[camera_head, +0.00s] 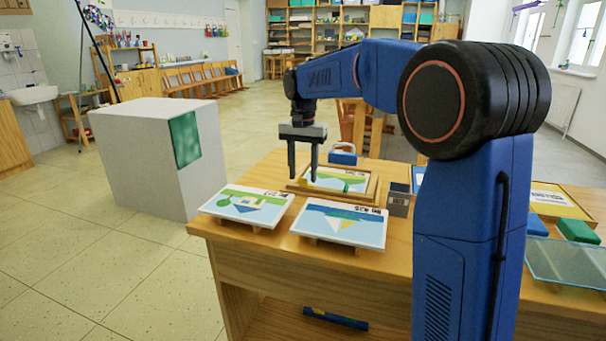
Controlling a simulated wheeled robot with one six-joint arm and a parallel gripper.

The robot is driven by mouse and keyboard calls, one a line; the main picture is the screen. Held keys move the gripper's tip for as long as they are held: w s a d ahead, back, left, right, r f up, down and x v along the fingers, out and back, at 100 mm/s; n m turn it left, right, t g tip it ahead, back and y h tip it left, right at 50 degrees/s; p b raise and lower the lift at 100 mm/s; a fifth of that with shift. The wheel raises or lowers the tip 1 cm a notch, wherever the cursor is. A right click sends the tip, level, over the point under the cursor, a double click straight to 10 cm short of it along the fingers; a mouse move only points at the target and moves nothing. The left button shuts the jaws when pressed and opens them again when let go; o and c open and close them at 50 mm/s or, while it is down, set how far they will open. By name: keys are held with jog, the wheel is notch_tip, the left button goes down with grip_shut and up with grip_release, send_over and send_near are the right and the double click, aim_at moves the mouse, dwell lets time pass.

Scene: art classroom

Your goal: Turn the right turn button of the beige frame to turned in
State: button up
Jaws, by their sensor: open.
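The beige frame (372,193) lies flat on the wooden table, with a blue, green and white picture (345,182) inside it. My gripper (303,178) points down over the left part of the frame, its two fingers apart with nothing seen between them. The fingers cover part of the frame's left side. I cannot tell whether the fingertips touch it. The turn buttons are too small to make out, so I cannot tell how the right one stands.
Two picture boards (247,207) (340,224) lie on the table's front. A grey box (399,199) stands right of the frame; a blue-and-white object (343,154) is behind it. A yellow frame (560,208), a green block (578,231) and a glass pane (570,262) lie farther right.

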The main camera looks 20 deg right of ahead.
jog(key=shift+f, duration=0.45)
jog(key=c, duration=1.1)
jog(key=shift+o, duration=0.2)
